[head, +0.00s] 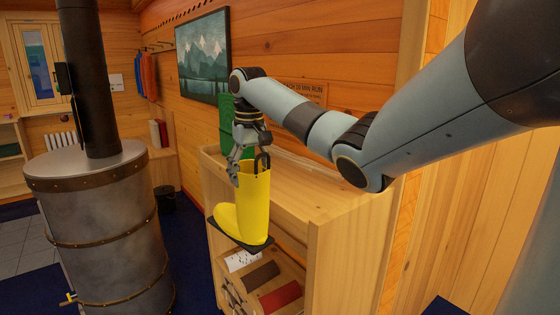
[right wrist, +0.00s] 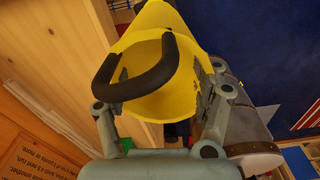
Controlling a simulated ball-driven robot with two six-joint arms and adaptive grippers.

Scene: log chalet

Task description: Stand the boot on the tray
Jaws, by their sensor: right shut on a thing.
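The yellow boot (head: 254,205) hangs upright under my right gripper (head: 247,167), its toe to the left, in front of the wooden cabinet. My right gripper is shut on the boot near its top. In the right wrist view the boot (right wrist: 150,45) shows its open top with a black loop handle (right wrist: 120,92), between the two fingers. A flat dark slab (head: 262,248) shows directly under the boot; I cannot tell whether it is the sole or a tray, or what supports it. My left gripper is out of view.
The wooden cabinet (head: 340,212) stands close behind the boot, with a green object (head: 226,122) on top. A large metal stove (head: 100,225) stands to the left. Blue floor lies between.

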